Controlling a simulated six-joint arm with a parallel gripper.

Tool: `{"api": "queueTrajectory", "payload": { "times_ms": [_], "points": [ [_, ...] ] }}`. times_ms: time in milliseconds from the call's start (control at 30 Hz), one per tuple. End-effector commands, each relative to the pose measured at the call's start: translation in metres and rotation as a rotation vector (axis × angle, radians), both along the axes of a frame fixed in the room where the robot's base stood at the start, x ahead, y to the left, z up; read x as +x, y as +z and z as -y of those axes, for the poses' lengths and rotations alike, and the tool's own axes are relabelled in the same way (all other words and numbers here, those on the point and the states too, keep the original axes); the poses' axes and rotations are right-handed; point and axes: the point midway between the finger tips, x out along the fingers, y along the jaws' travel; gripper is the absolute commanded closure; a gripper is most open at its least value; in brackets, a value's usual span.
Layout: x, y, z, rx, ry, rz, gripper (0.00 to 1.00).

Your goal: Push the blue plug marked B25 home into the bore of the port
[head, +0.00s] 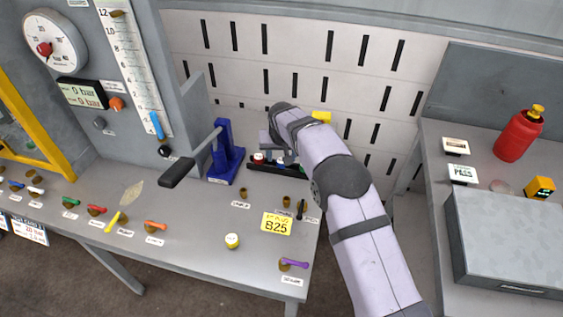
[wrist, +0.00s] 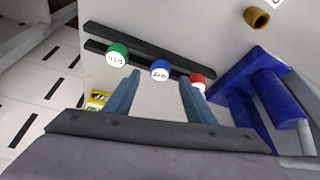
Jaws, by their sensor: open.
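The blue plug (wrist: 160,67) has a white, marked end cap; its marking is too small to read surely. It sits in a dark rack (wrist: 135,56) between a green plug (wrist: 118,50) and a red plug (wrist: 197,77). In the wrist view my open gripper (wrist: 160,79) has one finger on either side of the blue plug's line; I cannot tell whether they touch it. In the head view my arm partly covers the rack (head: 258,166) and gripper. A yellow card (head: 276,223) reads B25. Brass-rimmed holes (head: 243,191) show in the bench; I cannot tell which is the port.
A blue lever press (head: 223,160) with a black-handled arm stands left of the rack; it also shows in the wrist view (wrist: 248,85). Coloured handles line the bench's front left. Mid-bench is mostly clear.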

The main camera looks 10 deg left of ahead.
Motion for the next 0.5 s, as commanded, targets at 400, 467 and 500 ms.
{"api": "queueTrajectory", "payload": {
  "times_ms": [400,467,500],
  "points": [
    [0.012,-0.032,-0.003,0.0,-0.001,0.0,0.5],
    [0.012,-0.033,-0.003,0.001,-0.001,0.001,0.5],
    [0.013,-0.034,-0.003,0.001,-0.001,0.001,0.5]
  ]
}}
